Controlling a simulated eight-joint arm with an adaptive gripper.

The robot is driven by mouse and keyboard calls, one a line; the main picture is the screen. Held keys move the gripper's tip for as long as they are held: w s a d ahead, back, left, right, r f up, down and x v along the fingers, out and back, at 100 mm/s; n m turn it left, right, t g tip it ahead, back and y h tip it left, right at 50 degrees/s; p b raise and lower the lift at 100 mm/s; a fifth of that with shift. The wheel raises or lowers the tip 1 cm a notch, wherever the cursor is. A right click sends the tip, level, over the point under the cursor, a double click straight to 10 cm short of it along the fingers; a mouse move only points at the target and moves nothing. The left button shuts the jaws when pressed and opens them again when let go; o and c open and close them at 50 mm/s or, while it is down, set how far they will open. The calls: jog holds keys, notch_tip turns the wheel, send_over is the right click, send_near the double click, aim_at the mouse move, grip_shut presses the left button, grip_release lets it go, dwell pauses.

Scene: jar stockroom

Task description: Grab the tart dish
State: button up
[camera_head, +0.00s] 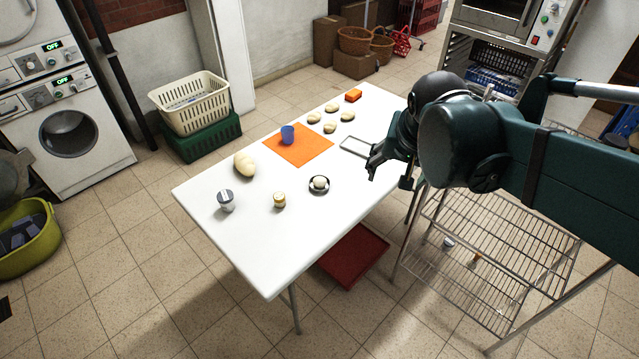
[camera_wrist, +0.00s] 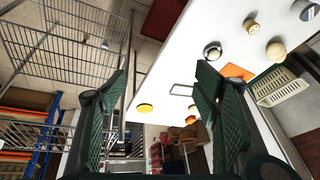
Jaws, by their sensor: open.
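In the wrist view the dish (camera_wrist: 207,55) shows above the right finger. My gripper (camera_head: 374,167) is open and empty, above the table's right side, up and right of the dish in the head view. Its two green fingers stand wide apart in the wrist view (camera_wrist: 160,70), with nothing between them held.
A small yellow jar (camera_head: 279,200), a metal cup (camera_head: 226,201) and a bread loaf (camera_head: 244,166) stand nearby. Several rolls and an orange block (camera_head: 353,95) lie farther back. A wire rack (camera_head: 470,240) stands at right.

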jog(key=w+a+f+m+g, duration=0.1)
jog(key=w+a+f+m, duration=0.2)
jog(key=w, duration=0.7)
jog(key=m+g+h+p, duration=0.3)
jog(key=m+h, duration=0.1)
jog(key=m, duration=0.5)
send_near(321, 179)
jog(key=shift+d+f, duration=0.6)
jog(key=shift+d, duration=0.15)
jog(key=shift+w+a+f, duration=0.15)
jog(key=shift+a+f, duration=0.1)
jog(key=shift+f, duration=0.25)
jog(key=shift+b+x, duration=0.45)
jog(key=shift+x, duration=0.85)
